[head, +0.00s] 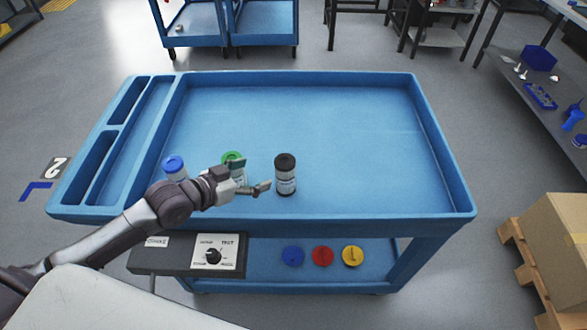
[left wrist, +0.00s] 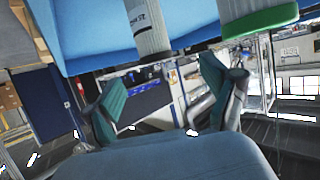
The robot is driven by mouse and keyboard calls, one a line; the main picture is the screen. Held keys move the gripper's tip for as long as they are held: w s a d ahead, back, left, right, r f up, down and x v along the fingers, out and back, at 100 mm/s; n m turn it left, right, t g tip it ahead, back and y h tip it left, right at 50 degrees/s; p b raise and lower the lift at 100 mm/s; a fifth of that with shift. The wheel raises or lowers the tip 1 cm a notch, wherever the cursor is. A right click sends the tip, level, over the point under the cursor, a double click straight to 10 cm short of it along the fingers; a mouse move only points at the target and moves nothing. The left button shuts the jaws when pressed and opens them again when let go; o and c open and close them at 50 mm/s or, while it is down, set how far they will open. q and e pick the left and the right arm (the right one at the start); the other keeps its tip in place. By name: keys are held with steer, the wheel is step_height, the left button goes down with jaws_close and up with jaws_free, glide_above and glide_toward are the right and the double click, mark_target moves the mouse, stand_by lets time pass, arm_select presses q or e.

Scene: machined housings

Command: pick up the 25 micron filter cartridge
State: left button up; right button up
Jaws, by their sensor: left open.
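Three white filter cartridges stand upright in the blue cart tray (head: 310,110). One has a blue cap (head: 173,166), one a green cap (head: 232,158) and one a black cap (head: 285,165). Their labels are too small to read, so I cannot tell which is 25 micron. My left gripper (head: 250,177) is open and empty, in front of the green-capped cartridge and left of the black-capped one. It partly hides the green-capped one. In the left wrist view, the green-capped cartridge (left wrist: 258,20) appears upside down at the top right, beyond the open fingers. My right gripper is not in view.
Blue, red and yellow discs (head: 322,256) lie on the lower shelf. Narrow compartments (head: 125,100) line the tray's left side. The tray's back and right are clear. A cardboard box (head: 560,240) stands at right.

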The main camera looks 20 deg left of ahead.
mark_target(276, 168)
arm_select(q)
steer(key=x, duration=0.3)
steer(key=p+x, duration=0.1)
steer(key=x, duration=0.3)
steer(key=shift+d+f, duration=0.15)
steer(key=shift+d, duration=0.25)
steer(key=x, duration=0.3)
steer(key=shift+d+f, duration=0.2)
steer(key=shift+f, duration=0.05)
steer(key=shift+w+d+f, duration=0.1)
steer(key=shift+c, duration=1)
steer(key=c, duration=1.1)
steer(key=shift+c, duration=0.4)
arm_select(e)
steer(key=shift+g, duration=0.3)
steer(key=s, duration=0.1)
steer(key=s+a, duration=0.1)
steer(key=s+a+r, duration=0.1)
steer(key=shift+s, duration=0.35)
